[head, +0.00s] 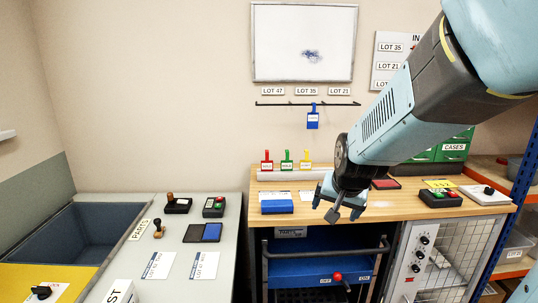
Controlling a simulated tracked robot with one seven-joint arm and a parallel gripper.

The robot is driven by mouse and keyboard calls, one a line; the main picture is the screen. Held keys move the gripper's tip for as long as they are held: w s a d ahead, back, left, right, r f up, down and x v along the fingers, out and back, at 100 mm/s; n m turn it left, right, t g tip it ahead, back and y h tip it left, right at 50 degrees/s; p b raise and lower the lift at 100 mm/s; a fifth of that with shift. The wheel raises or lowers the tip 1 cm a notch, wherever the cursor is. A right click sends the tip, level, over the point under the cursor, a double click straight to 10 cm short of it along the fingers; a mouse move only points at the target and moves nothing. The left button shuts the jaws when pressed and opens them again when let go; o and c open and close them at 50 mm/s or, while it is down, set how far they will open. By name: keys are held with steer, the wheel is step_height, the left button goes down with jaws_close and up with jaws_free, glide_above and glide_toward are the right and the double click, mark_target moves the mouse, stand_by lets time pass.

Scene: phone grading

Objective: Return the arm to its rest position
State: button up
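My arm reaches in from the upper right in the head view. My gripper (338,206) hangs in front of the wooden bench (390,210), over its front part. Its two fingers are spread apart and nothing shows between them. A blue block-like item (277,204) lies on the bench to the left of the gripper, apart from it. The arm hides part of the bench back and the wall sign.
A grey counter (228,240) on the left holds stamps, a blue pad (211,232) and printed cards. A dark bin (85,235) is sunk in it. Red, green and yellow tags (286,160) stand at the bench back. A blue cart (310,272) sits below.

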steer(key=s+d+r+n, duration=0.2)
steer(key=s+d+r, duration=0.1)
steer(key=s, duration=0.4)
steer(key=s+d+r+n, duration=0.2)
steer(key=s+d+r, duration=0.2)
steer(key=s+r, duration=0.2)
steer(key=s, duration=0.2)
steer(key=shift+s+r+g, duration=0.25)
steer(key=shift+s+g, duration=0.05)
